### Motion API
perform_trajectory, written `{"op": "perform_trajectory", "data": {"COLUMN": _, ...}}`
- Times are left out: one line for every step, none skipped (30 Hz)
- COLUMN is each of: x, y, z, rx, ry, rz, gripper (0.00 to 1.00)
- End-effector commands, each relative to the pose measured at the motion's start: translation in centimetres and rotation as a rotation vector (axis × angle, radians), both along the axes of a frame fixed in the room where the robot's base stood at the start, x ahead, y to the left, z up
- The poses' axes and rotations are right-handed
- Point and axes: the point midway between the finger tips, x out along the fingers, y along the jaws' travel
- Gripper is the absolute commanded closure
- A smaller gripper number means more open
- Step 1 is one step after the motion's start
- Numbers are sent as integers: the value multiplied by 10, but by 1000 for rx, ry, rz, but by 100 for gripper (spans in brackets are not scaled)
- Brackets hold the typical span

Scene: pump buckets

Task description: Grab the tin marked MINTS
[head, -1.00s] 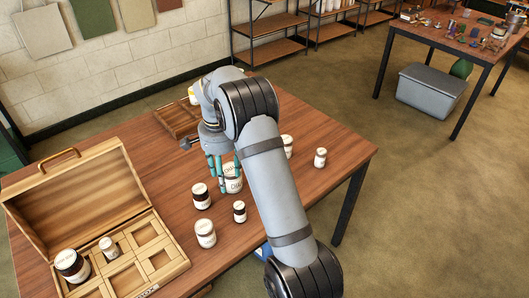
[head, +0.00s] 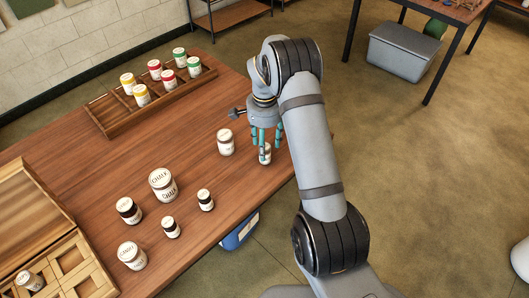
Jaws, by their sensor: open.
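Several white-labelled tins and jars stand on the wooden table. My gripper (head: 265,143) points down at the table's right part with its teal fingers apart. A small white tin (head: 266,158) stands between or just behind the fingers, partly hidden by them; I cannot tell whether they touch it, and its label is unreadable. A white tin (head: 226,143) stands just left of my gripper. A larger tin marked CHALK (head: 163,185) stands further left. I cannot read MINTS on any label with certainty.
Dark-lidded jars (head: 128,210), (head: 171,228) and (head: 205,200) and a white tin (head: 131,256) stand near the front. A divided tray (head: 110,115) with coloured tins is at the back. An open wooden box (head: 28,215) is at left.

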Motion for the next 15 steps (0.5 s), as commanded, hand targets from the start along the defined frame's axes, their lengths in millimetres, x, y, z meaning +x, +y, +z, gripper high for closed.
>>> {"op": "perform_trajectory", "data": {"x": -3, "y": 0, "z": -6, "rx": -2, "ry": 7, "rz": 0, "gripper": 47}}
{"op": "perform_trajectory", "data": {"x": -3, "y": 0, "z": -10, "rx": -2, "ry": 6, "rz": 0, "gripper": 47}}
{"op": "perform_trajectory", "data": {"x": -2, "y": 0, "z": -17, "rx": -1, "ry": 5, "rz": -1, "gripper": 47}}
{"op": "perform_trajectory", "data": {"x": -2, "y": 0, "z": -21, "rx": -1, "ry": 3, "rz": -1, "gripper": 47}}
{"op": "perform_trajectory", "data": {"x": -2, "y": 0, "z": -24, "rx": -1, "ry": 3, "rz": -1, "gripper": 47}}
{"op": "perform_trajectory", "data": {"x": -2, "y": 0, "z": -28, "rx": -1, "ry": 2, "rz": 0, "gripper": 47}}
{"op": "perform_trajectory", "data": {"x": -2, "y": 0, "z": -30, "rx": -1, "ry": 2, "rz": 0, "gripper": 47}}
{"op": "perform_trajectory", "data": {"x": -1, "y": 0, "z": -31, "rx": -1, "ry": 1, "rz": 0, "gripper": 47}}
{"op": "perform_trajectory", "data": {"x": -1, "y": 0, "z": -32, "rx": -1, "ry": 1, "rz": 0, "gripper": 47}}
{"op": "perform_trajectory", "data": {"x": -1, "y": 0, "z": -33, "rx": 0, "ry": 0, "rz": 0, "gripper": 47}}
{"op": "perform_trajectory", "data": {"x": -1, "y": 0, "z": -33, "rx": -1, "ry": -1, "rz": 0, "gripper": 47}}
{"op": "perform_trajectory", "data": {"x": -1, "y": 0, "z": -33, "rx": -1, "ry": -1, "rz": 0, "gripper": 47}}
{"op": "perform_trajectory", "data": {"x": -1, "y": 0, "z": -33, "rx": -1, "ry": -1, "rz": 0, "gripper": 47}}
{"op": "perform_trajectory", "data": {"x": -1, "y": 0, "z": -33, "rx": -1, "ry": -1, "rz": 0, "gripper": 47}}
{"op": "perform_trajectory", "data": {"x": -1, "y": 0, "z": -33, "rx": 0, "ry": 0, "rz": 0, "gripper": 48}}
